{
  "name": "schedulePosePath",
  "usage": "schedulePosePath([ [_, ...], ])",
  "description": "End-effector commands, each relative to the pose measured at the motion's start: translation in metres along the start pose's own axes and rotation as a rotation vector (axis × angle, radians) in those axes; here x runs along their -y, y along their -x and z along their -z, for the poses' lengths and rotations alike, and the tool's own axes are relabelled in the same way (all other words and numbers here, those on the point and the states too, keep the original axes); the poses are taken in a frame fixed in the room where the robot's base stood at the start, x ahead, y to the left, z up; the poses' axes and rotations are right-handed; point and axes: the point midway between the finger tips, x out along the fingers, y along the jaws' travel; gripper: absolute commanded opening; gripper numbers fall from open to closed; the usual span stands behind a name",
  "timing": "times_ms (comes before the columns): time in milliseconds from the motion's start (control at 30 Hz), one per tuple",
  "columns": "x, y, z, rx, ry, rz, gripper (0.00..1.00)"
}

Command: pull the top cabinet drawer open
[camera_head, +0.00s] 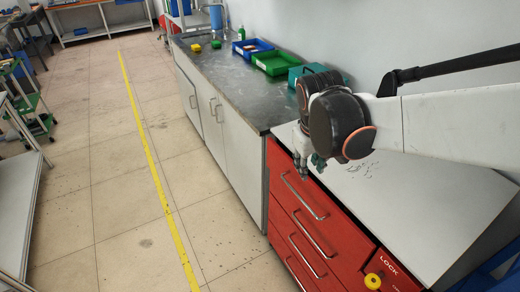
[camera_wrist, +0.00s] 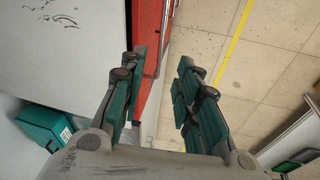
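The red cabinet stands at the lower right in the head view, under a white top. Its top drawer (camera_head: 297,184) has a silver bar handle (camera_head: 304,197) and looks shut. My gripper (camera_head: 310,172) hangs above the front edge of the cabinet top, close to the top drawer and apart from its handle. In the wrist view my gripper (camera_wrist: 157,72) has its fingers spread, with nothing between them. The red cabinet front (camera_wrist: 148,55) shows behind the left finger there. Part of the drawer front is hidden by that finger.
More red drawers (camera_head: 310,235) with bar handles lie below. A grey counter (camera_head: 235,85) with green (camera_head: 277,63) and blue trays adjoins the cabinet. The tiled floor with a yellow line (camera_head: 150,160) is clear in front.

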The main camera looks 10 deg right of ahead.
Motion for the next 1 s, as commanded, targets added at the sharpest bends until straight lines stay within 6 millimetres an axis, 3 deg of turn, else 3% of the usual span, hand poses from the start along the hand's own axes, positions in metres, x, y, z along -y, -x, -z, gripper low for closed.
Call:
schedulePosePath([
  [100,0.002,-0.023,0.020,0.059,0.045,-0.006,0.30],
  [367,0.007,-0.059,0.038,0.148,0.108,-0.014,0.30],
  [667,0.008,-0.081,0.038,0.167,0.119,-0.015,0.30],
  [1000,0.006,-0.145,0.028,0.166,0.117,-0.015,0.30],
])
